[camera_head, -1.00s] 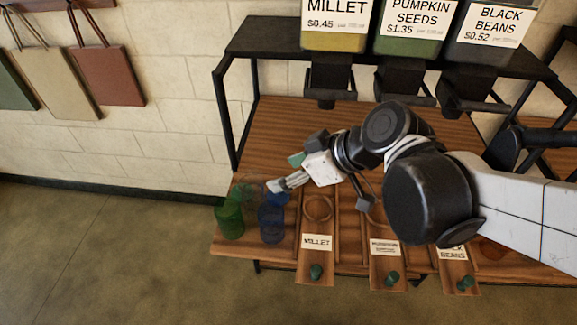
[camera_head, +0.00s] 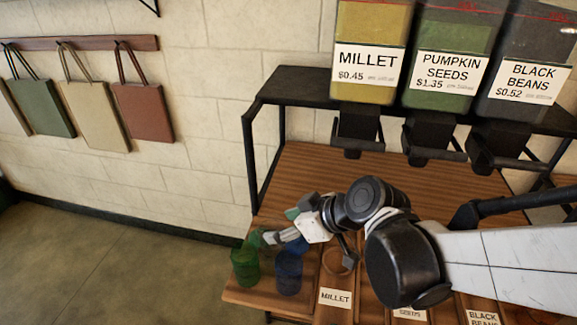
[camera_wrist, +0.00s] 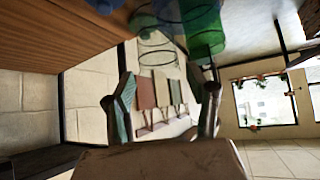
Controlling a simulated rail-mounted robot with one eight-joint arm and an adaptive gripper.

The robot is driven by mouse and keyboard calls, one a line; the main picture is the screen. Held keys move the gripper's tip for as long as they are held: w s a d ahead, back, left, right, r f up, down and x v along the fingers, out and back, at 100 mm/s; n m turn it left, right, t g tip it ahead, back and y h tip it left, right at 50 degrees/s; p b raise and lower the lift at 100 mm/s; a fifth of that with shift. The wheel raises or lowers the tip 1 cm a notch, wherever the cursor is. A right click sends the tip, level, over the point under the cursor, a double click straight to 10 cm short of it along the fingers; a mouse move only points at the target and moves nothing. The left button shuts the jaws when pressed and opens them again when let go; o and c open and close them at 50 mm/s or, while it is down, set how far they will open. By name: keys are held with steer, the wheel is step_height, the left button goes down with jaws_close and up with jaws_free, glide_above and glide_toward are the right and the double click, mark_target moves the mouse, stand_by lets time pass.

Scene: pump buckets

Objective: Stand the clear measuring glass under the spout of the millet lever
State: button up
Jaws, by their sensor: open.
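The clear measuring glass (camera_wrist: 157,48) shows in the wrist view as a transparent cylinder with dark rings, ahead of and slightly above the fingers in the picture. In the head view I cannot make it out clearly near the fingers. My gripper (camera_head: 274,238) is open, low over the table's left end, with its fingers towards the glasses. In the wrist view its fingers (camera_wrist: 165,98) are apart with nothing held between them. The black millet lever and spout (camera_head: 357,132) hang below the millet bin (camera_head: 370,70). A round recess (camera_head: 340,261) lies behind the MILLET label (camera_head: 335,298).
A green glass (camera_head: 245,267) and a blue glass (camera_head: 288,272) stand close together by the gripper; both also show in the wrist view. Pumpkin seed (camera_head: 447,70) and black bean (camera_head: 530,80) bins stand right of millet. A black shelf post (camera_head: 250,165) rises behind.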

mark_target(271, 227)
steer(key=shift+b+x, duration=0.35)
steer(key=shift+x, duration=2.35)
steer(key=shift+c, duration=0.6)
jaws_close()
steer(key=shift+w, duration=0.1)
